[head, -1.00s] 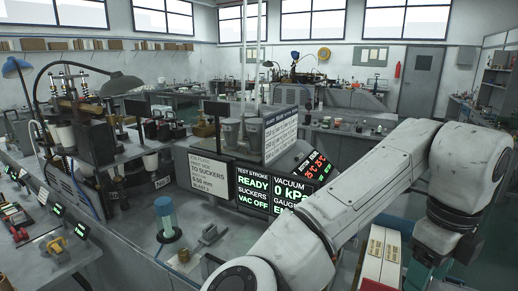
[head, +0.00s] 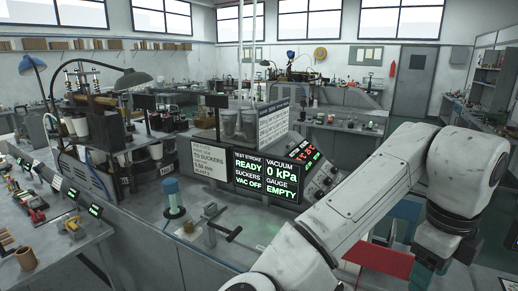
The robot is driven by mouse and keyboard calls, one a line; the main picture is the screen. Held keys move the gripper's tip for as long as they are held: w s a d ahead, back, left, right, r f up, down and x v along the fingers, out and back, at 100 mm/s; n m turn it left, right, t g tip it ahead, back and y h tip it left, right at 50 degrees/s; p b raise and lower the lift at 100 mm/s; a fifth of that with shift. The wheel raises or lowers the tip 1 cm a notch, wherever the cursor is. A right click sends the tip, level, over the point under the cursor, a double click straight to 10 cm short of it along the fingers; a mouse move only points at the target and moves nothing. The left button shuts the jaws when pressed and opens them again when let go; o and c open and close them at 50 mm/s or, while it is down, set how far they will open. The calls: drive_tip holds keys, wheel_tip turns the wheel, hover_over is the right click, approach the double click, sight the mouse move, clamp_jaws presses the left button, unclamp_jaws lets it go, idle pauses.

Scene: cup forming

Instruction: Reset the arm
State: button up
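My arm (head: 345,215), white with dark joints, crosses the right side of the head view. It runs from the large joint at the right edge down to a joint at the bottom middle, and its end passes out below the frame. My gripper is not in view, so I cannot see whether it holds anything.
A test station with a lit display (head: 265,178) reads READY, VAC OFF, 0 kPa and EMPTY. A blue-topped cylinder (head: 172,196) and a dark T-shaped handle (head: 222,226) stand on the grey bench before it. A red panel (head: 380,260) lies beside my arm. Cup machinery stands left.

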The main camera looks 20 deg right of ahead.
drive_tip(key=d+f+n+t+h+b, duration=0.1)
drive_tip(key=d+f+n+h+b, duration=0.2)
drive_tip(key=d+f+n+h, duration=0.35)
wheel_tip(320, 180, down, 11)
drive_tip(key=n+t+b, duration=0.2)
drive_tip(key=n+b, duration=0.1)
drive_tip(key=n, duration=0.9)
drive_tip(key=s+a+f+n+y+b, duration=0.1)
drive_tip(key=s+a+f+n, duration=0.3)
drive_tip(key=f, duration=0.4)
drive_tip(key=s+a+f+n+g+y+b, duration=0.1)
drive_tip(key=s+a+f+n+y, duration=0.2)
drive_tip(key=a+f, duration=0.6)
drive_tip(key=s+a+f+n+g+y+b, duration=0.1)
drive_tip(key=s+a+f+n+y, duration=0.2)
drive_tip(key=s+a+f+n, duration=0.3)
wheel_tip(320, 180, down, 2)
drive_tip(key=shift+s+a+f+n, duration=0.2)
drive_tip(key=shift+s+n, duration=0.25)
drive_tip(key=shift+n, duration=0.8)
drive_tip(key=shift+r, duration=0.1)
